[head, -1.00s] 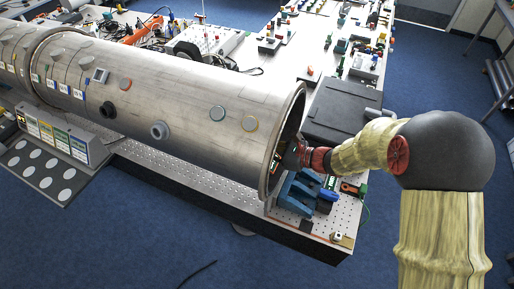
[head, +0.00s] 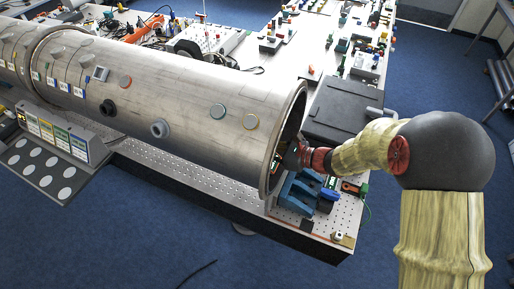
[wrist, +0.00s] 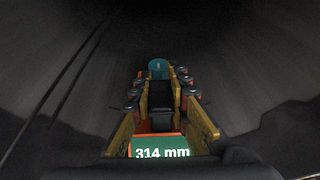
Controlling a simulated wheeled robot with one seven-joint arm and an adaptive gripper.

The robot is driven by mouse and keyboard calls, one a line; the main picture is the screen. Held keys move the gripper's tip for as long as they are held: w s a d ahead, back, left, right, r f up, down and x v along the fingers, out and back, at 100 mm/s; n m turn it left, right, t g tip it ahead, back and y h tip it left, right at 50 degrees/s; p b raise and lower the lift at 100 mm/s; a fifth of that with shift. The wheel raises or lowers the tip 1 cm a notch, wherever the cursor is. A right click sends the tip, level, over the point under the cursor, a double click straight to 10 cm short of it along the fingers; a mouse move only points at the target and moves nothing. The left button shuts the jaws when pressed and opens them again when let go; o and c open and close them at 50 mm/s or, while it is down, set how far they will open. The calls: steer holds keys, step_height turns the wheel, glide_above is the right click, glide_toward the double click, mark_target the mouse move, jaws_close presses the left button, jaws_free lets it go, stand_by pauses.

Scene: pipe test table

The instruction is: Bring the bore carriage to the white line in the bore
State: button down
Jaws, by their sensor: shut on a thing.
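The large metal pipe (head: 190,105) lies across the table, its open mouth at the right. My gripper (head: 290,157) reaches into that mouth; its fingertips are mostly hidden there in the head view. In the wrist view the bore carriage (wrist: 160,98) sits ahead of me inside the dark bore. It has brass-coloured side plates, small wheels on both sides and a teal piece at its far end. Its green display (wrist: 158,148) reads 314 mm. My gripper is shut on the carriage's near end. I cannot see the white line.
The bore wall (wrist: 250,60) curves close around the carriage, and dark lines run along it at the left. A blue fixture (head: 298,192) stands just below the pipe mouth. A dark case (head: 345,108) lies on the table behind my arm.

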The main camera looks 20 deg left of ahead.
steer(key=c, duration=1.6)
jaws_free()
steer(key=shift+c, duration=0.2)
steer(key=shift+d, duration=0.15)
steer(key=v, duration=1.1)
steer(key=shift+d, duration=0.3)
steer(key=shift+s+r, duration=0.1)
steer(key=shift+r, duration=0.05)
